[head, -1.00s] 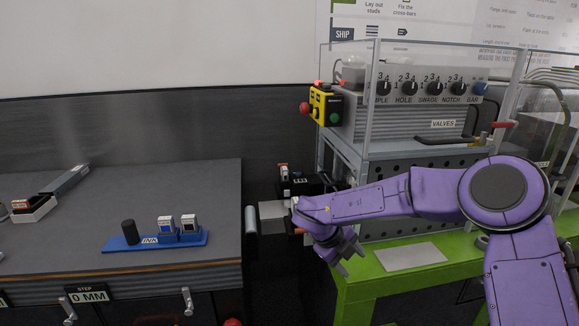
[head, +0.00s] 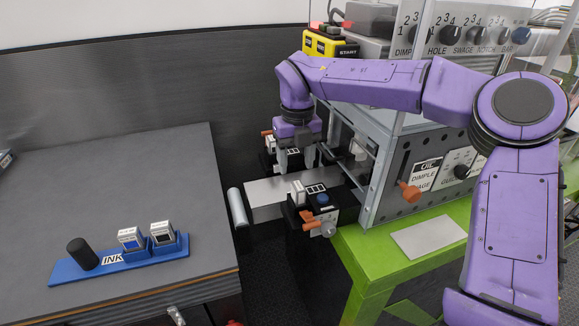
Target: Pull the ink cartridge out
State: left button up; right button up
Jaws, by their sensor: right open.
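My right gripper (head: 296,168) points down, open, with nothing seen between its fingers. It hangs over the pale metal strip, between two black printer units. The near black unit (head: 318,213) has a pale cartridge-like block (head: 297,192) on its left side, a blue knob on top and an orange lever. The far black unit has a similar pale block (head: 270,145), partly hidden behind the gripper. Two more cartridges, one blue-marked (head: 130,238) and one dark-marked (head: 162,234), sit in the blue INK tray (head: 205,248) on the grey bench. My left gripper is not in view.
A dark cylinder (head: 83,254) stands at the tray's left end. The grey bench (head: 90,190) is otherwise mostly clear. A grey roller (head: 238,207) lies at its right edge. The clear-walled machine and green stand (head: 360,262) are close on the right.

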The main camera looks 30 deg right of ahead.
aim_at(297, 182)
jog(key=s+f, duration=0.2)
jog(key=f, duration=0.1)
jog(key=shift+p, duration=0.35)
jog(key=f, duration=0.1)
jog(key=w+f, duration=0.1)
jog(key=f, duration=0.1)
jog(key=w+f, duration=0.1)
jog(key=f, duration=0.1)
jog(key=shift+w+f+p, duration=0.1)
jog(key=shift+f+p, duration=0.1)
jog(key=shift+p, duration=0.15)
jog(key=shift+s+r, duration=0.2)
jog(key=shift+s, duration=0.35)
jog(key=shift+c, duration=0.6)
jog(key=shift+w, duration=0.2)
jog(key=c, duration=0.9)
jog(key=o, duration=0.3)
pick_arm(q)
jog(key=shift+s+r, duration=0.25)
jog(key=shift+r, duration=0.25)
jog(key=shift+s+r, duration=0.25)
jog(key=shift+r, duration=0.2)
pick_arm(e)
grip_shut()
